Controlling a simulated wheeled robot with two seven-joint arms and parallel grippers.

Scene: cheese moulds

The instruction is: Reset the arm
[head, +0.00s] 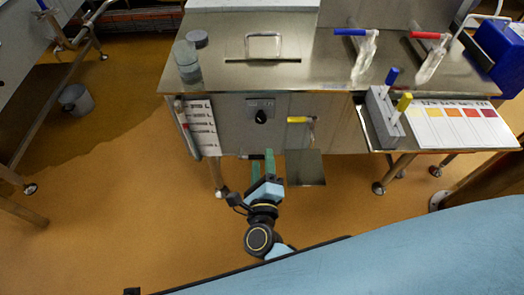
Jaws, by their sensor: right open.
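My right gripper (262,166) is in the middle of the head view, with its two green fingers apart and nothing visible between them. It points toward the front of the steel workbench (300,75) and appears in front of and below the bench's front panel. Part of my right arm (262,222) shows below it, over the orange floor. My left gripper is not in view.
On the bench are a metal handle (263,45), a clear cylinder (187,62) and a dark disc (197,39). A side shelf holds a grey block (383,118) with blue- and yellow-topped items and a colour chart (455,124). A grey bucket (76,99) stands left. Open floor lies left.

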